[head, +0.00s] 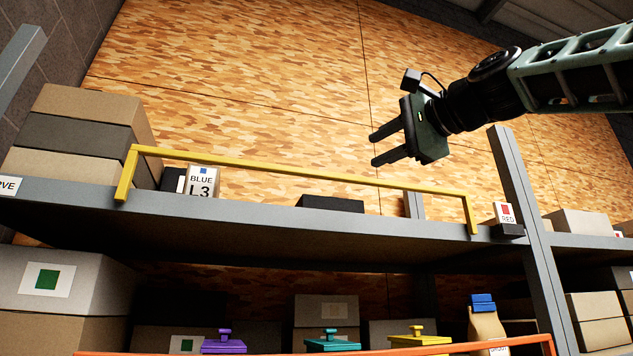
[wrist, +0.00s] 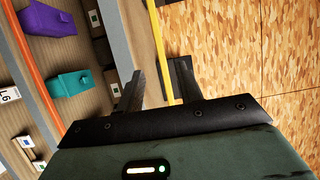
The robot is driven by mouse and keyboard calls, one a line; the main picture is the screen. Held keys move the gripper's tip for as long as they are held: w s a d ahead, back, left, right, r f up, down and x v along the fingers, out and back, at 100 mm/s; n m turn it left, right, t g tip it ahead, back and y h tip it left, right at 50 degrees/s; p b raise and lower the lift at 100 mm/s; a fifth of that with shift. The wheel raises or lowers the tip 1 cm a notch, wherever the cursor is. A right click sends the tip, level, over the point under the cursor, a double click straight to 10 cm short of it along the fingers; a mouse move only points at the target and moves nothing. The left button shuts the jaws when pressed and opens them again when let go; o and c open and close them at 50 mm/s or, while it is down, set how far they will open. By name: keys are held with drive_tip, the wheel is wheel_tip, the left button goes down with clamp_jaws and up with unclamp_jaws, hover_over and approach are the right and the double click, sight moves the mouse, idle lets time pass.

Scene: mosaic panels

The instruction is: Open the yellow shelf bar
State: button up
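The yellow shelf bar (head: 300,174) runs along the front edge of the upper shelf in the head view, raised on a short bent arm at each end. In the wrist view the yellow bar (wrist: 158,40) runs down the picture and lines up with the gap between my fingers. My gripper (head: 374,149) is open and empty. In the head view it appears above the right half of the bar, fingers pointing left. Its two dark fingers also show in the wrist view (wrist: 160,70). I see no contact with the bar; the exact distance is unclear.
The grey upper shelf (head: 300,222) holds a BLUE L3 box (head: 201,181), a low dark box (head: 330,203) and stacked cartons (head: 75,140). A grey upright (head: 525,210) stands right. Below are an orange bar (head: 400,351) and purple, teal and yellow containers.

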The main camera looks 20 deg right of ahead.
sight(329, 175)
drive_tip(key=p+x, duration=1)
drive_tip(key=x, duration=0.7)
drive_tip(key=shift+w+a, duration=0.1)
drive_tip(key=shift+a, duration=0.05)
drive_tip(key=shift+f, duration=0.1)
clamp_jaws()
